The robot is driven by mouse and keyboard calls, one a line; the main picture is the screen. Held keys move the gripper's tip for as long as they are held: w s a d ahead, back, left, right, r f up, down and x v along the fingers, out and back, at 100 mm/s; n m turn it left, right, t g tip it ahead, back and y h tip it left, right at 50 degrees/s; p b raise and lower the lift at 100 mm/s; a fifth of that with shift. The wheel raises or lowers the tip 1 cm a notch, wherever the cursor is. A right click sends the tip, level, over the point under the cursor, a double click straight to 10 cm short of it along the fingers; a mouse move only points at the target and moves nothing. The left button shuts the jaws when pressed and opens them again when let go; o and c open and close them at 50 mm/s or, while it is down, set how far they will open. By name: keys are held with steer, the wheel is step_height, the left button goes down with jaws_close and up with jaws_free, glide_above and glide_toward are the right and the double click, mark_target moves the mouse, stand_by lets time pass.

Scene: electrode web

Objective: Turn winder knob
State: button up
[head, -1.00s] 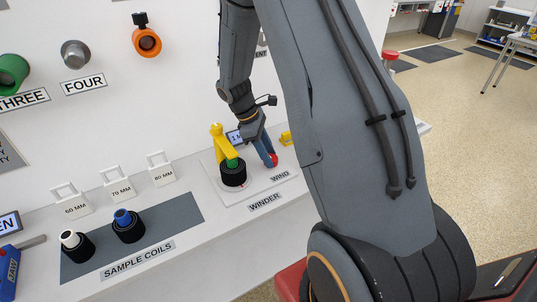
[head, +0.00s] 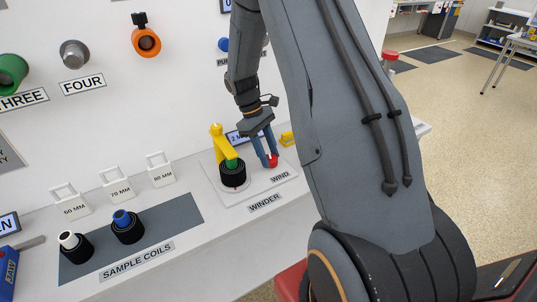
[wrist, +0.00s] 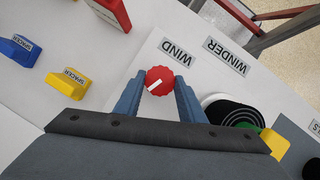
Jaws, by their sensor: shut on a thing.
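The red winder knob (wrist: 160,80) has a white pointer mark and sits beside the WIND label (wrist: 176,51). In the wrist view my gripper (wrist: 159,84) has its two blue fingers on either side of the knob, shut on it. In the head view the knob (head: 272,161) shows low between the fingertips of my gripper (head: 267,160). The winder (head: 233,176) carries a black coil with a green core, and a yellow arm (head: 218,142) reaches over it. The small display (head: 240,137) behind is partly hidden.
Yellow (wrist: 67,83) and blue (wrist: 20,50) spacers and a red block (wrist: 112,12) lie near the knob. Sample coils (head: 128,228) stand on a grey mat (head: 180,215) to the left. The counter's front strip is clear.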

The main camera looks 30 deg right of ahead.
steer(key=o, duration=1)
steer(key=shift+o, duration=0.2)
steer(key=shift+r, duration=0.1)
steer(key=b+v, duration=0.2)
steer(key=v, duration=0.5)
steer(key=shift+r, duration=0.3)
steer(key=shift+w+a, duration=0.1)
